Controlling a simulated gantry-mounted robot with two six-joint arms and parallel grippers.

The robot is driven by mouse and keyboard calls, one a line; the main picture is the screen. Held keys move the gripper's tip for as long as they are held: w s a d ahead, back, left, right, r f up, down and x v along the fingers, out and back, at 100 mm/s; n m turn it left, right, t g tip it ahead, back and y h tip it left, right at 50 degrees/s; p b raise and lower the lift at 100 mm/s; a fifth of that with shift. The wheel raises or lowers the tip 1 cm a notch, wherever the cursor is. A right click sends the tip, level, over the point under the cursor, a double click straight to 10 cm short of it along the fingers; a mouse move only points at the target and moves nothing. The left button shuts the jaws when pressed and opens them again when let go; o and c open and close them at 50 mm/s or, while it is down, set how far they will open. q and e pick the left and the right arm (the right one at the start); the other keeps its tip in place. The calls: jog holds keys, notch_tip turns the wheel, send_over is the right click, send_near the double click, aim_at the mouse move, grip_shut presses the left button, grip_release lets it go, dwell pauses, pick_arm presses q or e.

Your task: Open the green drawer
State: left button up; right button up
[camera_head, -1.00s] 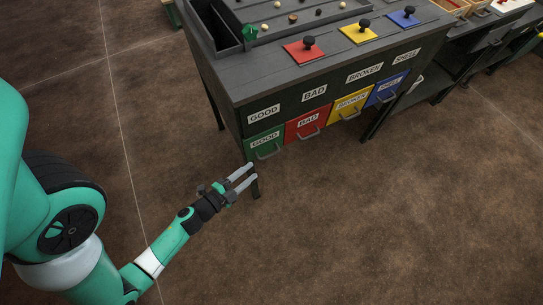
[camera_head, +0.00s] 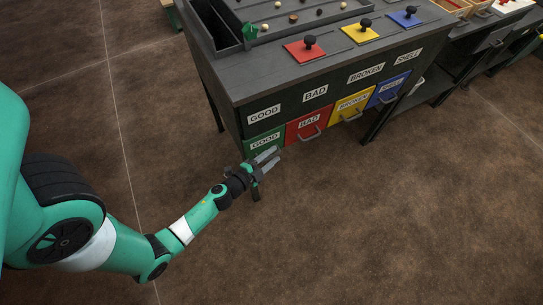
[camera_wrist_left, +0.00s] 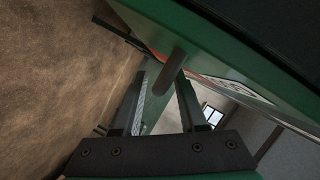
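The green drawer (camera_head: 262,139), labelled GOOD, is the leftmost of the coloured drawers and looks shut, level with the red one. My left gripper (camera_head: 269,157) is right in front of its lower part and hides its handle in the head view. In the left wrist view the green drawer front (camera_wrist_left: 215,52) fills the upper right. Its grey handle (camera_wrist_left: 171,72) shows between the fingertips of my left gripper (camera_wrist_left: 162,84). The two fingers are apart, one on each side of the handle; I cannot tell whether either touches it. My right gripper is not in view.
Red (camera_head: 309,126), yellow (camera_head: 351,107) and blue (camera_head: 389,90) drawers sit to the right of the green one. The dark table top (camera_head: 270,82) overhangs them. Table legs stand below. The brown floor (camera_head: 380,220) in front is clear.

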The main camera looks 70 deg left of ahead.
pick_arm(q)
grip_shut()
dwell(1.2)
